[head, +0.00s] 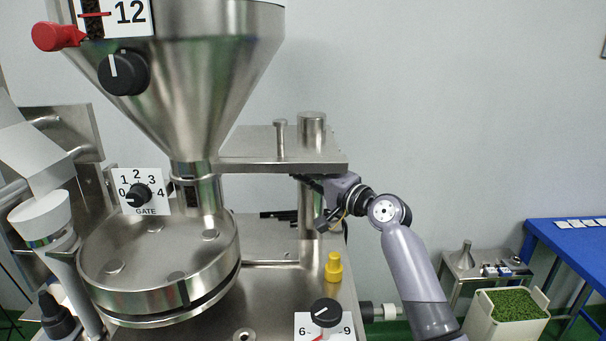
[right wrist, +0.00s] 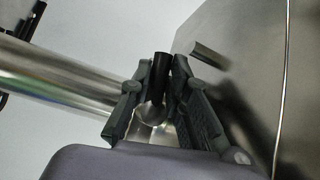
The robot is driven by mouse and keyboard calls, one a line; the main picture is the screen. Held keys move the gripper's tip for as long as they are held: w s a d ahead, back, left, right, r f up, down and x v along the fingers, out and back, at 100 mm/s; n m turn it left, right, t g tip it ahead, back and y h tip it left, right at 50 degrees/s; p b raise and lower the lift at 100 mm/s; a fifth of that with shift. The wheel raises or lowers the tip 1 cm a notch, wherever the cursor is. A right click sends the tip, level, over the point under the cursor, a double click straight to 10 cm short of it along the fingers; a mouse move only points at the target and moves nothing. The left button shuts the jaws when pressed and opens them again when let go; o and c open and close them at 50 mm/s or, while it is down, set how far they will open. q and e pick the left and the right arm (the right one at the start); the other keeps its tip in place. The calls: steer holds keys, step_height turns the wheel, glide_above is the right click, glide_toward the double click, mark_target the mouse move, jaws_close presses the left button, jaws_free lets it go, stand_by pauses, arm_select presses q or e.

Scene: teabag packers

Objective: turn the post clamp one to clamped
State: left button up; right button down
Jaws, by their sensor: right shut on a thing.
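The steel post (head: 310,215) stands under the flat hopper arm, and it also shows in the right wrist view (right wrist: 60,75) as a shiny cylinder. My right gripper (head: 308,179) is at the post, just under the arm plate. In the right wrist view my right gripper (right wrist: 160,70) is shut on a black clamp handle (right wrist: 160,75), which sits between its two fingers. The handle is hidden behind my gripper in the head view. The clamp's setting cannot be read. My left gripper is not in view.
The steel arm plate (head: 270,150) is close above my right gripper. A yellow knob (head: 334,267) and a black dial (head: 326,312) stand on the machine deck below. The steel hopper (head: 190,80) and round drum (head: 160,265) fill the left.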

steer(key=shift+f, duration=0.15)
steer(key=m+t+b, duration=0.1)
steer(key=m+b, duration=0.1)
steer(key=b, duration=0.1)
steer(key=m+t+y+b, duration=0.1)
steer(key=b, duration=0.2)
steer(key=shift+r+m+t, duration=0.4)
steer(key=c, duration=1.5)
jaws_free()
steer(key=shift+r, duration=0.15)
steer(key=shift+c, duration=0.2)
steer(key=shift+d, duration=0.1)
steer(key=v, duration=0.8)
